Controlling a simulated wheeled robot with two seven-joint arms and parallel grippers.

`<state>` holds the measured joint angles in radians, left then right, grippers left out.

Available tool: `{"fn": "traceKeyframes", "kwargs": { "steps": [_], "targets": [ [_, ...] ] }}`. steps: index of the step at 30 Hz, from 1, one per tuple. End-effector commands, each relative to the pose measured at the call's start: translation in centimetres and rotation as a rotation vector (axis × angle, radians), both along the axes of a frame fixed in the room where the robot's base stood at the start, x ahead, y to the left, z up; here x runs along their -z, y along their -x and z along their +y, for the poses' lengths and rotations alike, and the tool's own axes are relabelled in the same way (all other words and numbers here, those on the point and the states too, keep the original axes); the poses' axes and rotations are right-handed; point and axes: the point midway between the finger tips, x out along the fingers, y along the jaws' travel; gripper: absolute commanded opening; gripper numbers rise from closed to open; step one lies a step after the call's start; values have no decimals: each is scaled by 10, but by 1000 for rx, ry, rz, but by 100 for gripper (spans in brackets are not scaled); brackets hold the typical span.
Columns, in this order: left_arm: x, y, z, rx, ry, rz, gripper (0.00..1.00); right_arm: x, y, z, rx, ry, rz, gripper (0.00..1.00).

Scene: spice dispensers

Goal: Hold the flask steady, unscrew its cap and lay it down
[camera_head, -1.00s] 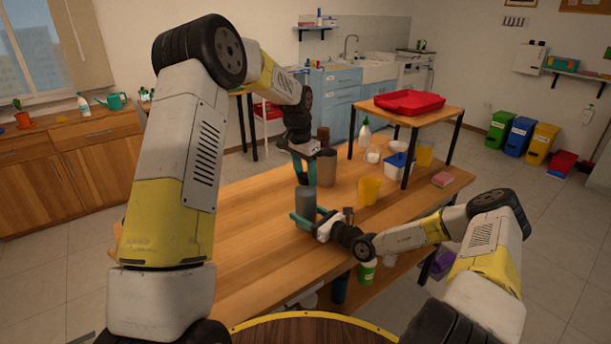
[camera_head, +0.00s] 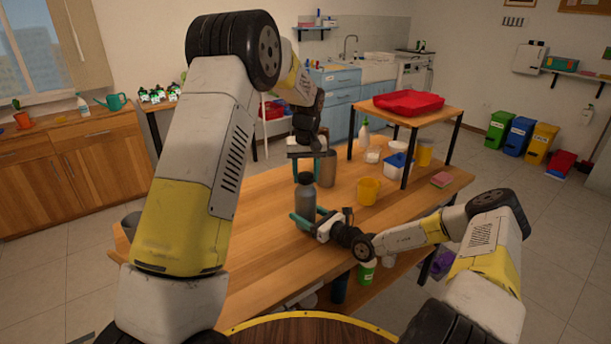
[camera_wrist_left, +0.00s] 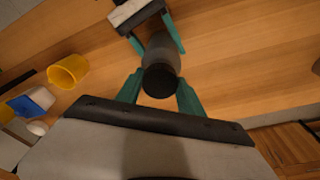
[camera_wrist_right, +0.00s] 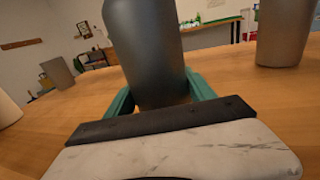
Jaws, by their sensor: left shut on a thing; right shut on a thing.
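The grey flask (camera_head: 305,203) stands upright on the wooden table, topped by a dark cap (camera_head: 305,179). My right gripper (camera_head: 307,217) is shut around the lower part of the flask; the right wrist view shows the flask body (camera_wrist_right: 148,55) between its teal fingers. My left gripper (camera_head: 306,172) is above the flask, pointing down, shut on the cap. In the left wrist view the round black cap (camera_wrist_left: 160,82) lies between the teal fingertips. Whether the cap is still seated on the neck cannot be told.

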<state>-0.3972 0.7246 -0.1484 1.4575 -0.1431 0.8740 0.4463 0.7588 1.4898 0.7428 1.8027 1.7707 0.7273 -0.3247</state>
Motion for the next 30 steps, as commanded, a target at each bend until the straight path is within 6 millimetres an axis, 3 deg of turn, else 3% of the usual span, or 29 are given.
{"fn": "traceKeyframes", "kwargs": {
  "steps": [9,23,30],
  "targets": [
    [-2,-1,-2,-487,-1,-2,0,2,-1,-1,3,2,4,0],
    [-2,-1,-1,-602,-1,-2,0,2,0,-1,3,2,4,0],
    [-2,-2,-2,-996,-2,-5,0,2,0,-1,3,2,4,0]
  ]
}}
